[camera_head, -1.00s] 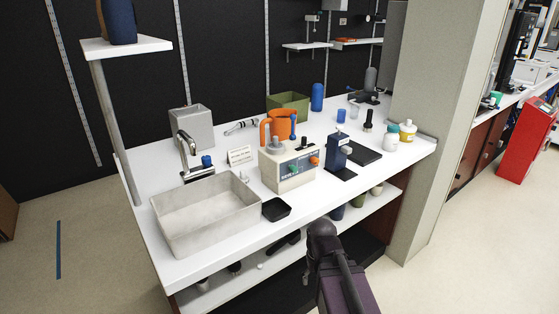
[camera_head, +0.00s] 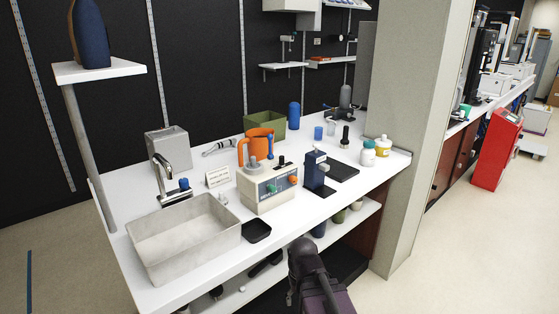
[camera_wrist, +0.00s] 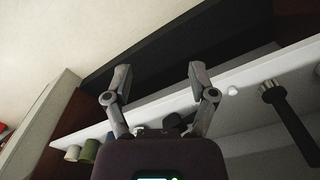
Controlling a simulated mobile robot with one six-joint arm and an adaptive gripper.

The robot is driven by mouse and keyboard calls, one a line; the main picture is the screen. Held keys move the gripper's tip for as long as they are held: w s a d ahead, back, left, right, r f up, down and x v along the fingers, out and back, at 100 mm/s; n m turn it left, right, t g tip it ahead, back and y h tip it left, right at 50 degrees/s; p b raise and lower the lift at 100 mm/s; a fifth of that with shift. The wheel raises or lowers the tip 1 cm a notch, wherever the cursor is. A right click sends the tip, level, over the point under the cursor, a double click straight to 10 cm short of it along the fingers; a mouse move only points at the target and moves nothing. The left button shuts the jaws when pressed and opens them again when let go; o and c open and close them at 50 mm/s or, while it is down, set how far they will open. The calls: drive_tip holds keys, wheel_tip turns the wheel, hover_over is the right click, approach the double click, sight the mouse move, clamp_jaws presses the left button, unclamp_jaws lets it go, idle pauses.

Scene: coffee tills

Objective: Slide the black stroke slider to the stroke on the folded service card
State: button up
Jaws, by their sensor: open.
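The cream machine (camera_head: 262,190) stands on the white counter, with a grey round top part, a green knob and an orange knob on its front. A small black knob (camera_head: 281,161) on its top looks like the stroke slider, but it is too small to read its setting. The folded service card (camera_head: 218,177) stands on the counter left of the machine; its writing is too small to read. My gripper (camera_wrist: 158,85) is open and empty in the wrist view, in front of the lower shelf, below the counter top and apart from the machine.
A grey sink basin (camera_head: 185,240) is left of the machine, with a black tray (camera_head: 257,231) at the counter's front edge. A dark blue device (camera_head: 314,172) stands close right of the machine. An orange jug (camera_head: 260,143) is behind it. A pillar (camera_head: 405,130) bounds the right end.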

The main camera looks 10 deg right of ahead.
idle(0.4)
drive_tip(key=shift+r, duration=0.1)
drive_tip(key=c, duration=0.3)
wheel_tip(320, 180, up, 41)
drive_tip(key=m+p, duration=1.2)
drive_tip(key=p, duration=2.9)
hover_over(282, 156)
drive_tip(key=shift+w, duration=0.1)
drive_tip(key=shift+c, duration=0.2)
drive_tip(key=shift+f, duration=0.2)
